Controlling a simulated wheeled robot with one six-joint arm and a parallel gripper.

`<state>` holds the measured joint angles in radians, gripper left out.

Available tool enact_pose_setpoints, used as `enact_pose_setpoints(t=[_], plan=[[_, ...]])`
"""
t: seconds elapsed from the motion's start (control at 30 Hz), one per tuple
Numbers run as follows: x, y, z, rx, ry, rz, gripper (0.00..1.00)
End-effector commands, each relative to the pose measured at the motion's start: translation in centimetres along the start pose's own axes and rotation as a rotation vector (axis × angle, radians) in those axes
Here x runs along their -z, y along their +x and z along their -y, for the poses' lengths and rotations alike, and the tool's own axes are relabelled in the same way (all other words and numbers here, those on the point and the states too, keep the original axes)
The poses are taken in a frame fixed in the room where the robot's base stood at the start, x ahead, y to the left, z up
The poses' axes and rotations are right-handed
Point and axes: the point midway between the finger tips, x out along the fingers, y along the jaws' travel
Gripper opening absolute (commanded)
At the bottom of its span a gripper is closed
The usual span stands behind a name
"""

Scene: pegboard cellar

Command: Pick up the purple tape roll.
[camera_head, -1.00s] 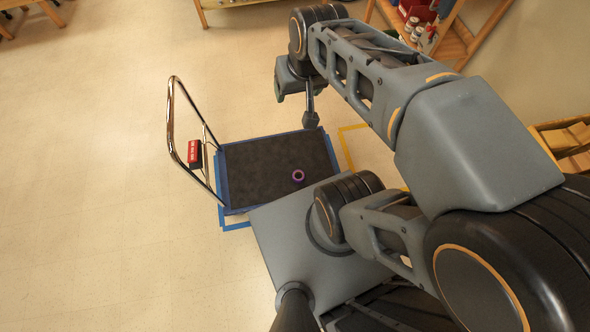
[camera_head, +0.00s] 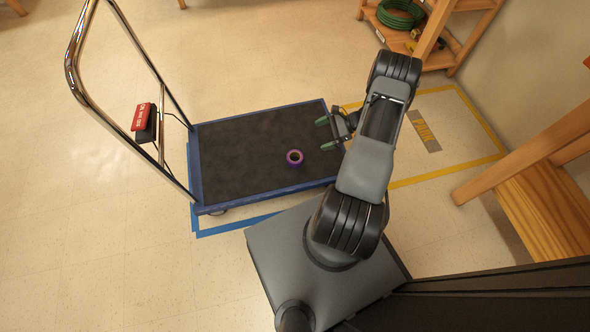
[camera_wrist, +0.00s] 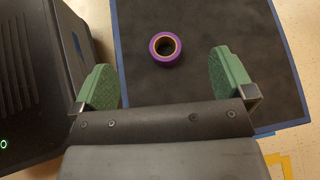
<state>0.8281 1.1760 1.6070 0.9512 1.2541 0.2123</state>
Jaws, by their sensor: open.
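The purple tape roll (camera_head: 294,158) lies flat on the dark deck of a platform cart (camera_head: 240,150), near its right front part. Its ring shape with an orange-brown inner core shows in the wrist view (camera_wrist: 165,47). My gripper (camera_head: 325,133) is to the right of the roll in the head view, over the right edge of the deck. Its green-padded fingers are apart and nothing is between them. In the wrist view, the roll appears beyond the gap between the fingertips (camera_wrist: 166,75), apart from both.
The cart has a blue rim and a tall chrome handle (camera_head: 75,60) on the left, with a red and black box (camera_head: 145,120) on it. A wooden shelf (camera_head: 440,40) with a green coiled hose (camera_head: 400,14) stands at the back right. A wooden bench (camera_head: 545,195) is at right.

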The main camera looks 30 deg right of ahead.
Motion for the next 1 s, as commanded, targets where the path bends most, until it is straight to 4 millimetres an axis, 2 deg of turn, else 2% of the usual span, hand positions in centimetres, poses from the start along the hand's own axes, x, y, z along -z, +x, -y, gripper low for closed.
enact_pose_setpoints(t=[0.03,0.1,0.2,0.3,0.43,0.7,1.0], plan=[[3.5,1.5,-0.9,0.030,0.046,0.026,1.00],[6.0,2.3,-1.6,0.066,0.095,0.055,1.00],[8.3,3.2,-2.3,0.103,0.143,0.083,1.00],[9.5,4.1,-2.6,0.124,0.169,0.100,1.00],[9.9,6.2,-2.6,0.130,0.182,0.109,1.00],[9.4,10.6,-1.9,0.131,0.181,0.108,1.00],[9.2,12.5,-1.6,0.131,0.181,0.106,1.00]])
